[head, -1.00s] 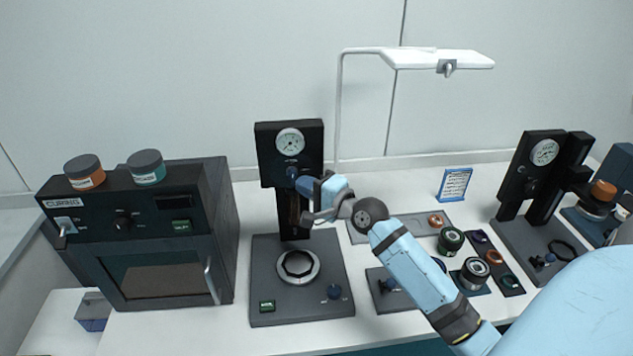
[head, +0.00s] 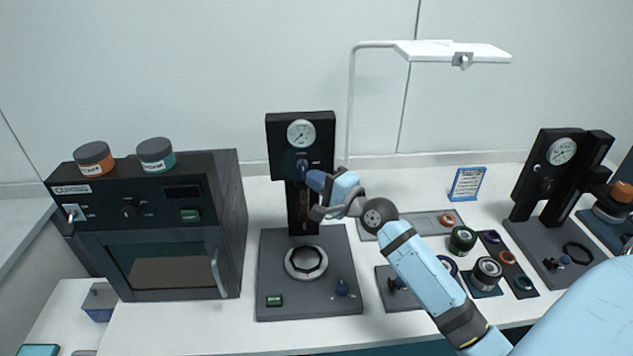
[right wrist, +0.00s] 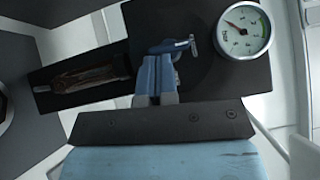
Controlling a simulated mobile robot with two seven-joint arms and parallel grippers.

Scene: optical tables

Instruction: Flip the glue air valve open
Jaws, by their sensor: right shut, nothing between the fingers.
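The glue station (head: 282,136) is a dark upright head with a round gauge, standing over a dark base. Its blue air valve (head: 302,166) sits on the head's front, just below the gauge. In the right wrist view the valve (right wrist: 174,46) shows as a small blue lever lying crosswise, with a short bar at its right end. My right gripper (head: 314,181) is shut and empty, just below and right of the valve. In the right wrist view its fingertips (right wrist: 157,62) lie right at the lever; I cannot tell whether they touch. My left gripper is out of view.
The gauge (right wrist: 243,30) is close right of the lever in the right wrist view. A curing oven (head: 150,240) with two jars on top stands left. Trays with rings and lens parts (head: 487,272) lie right, under my arm. A second gauge station (head: 545,180) stands far right.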

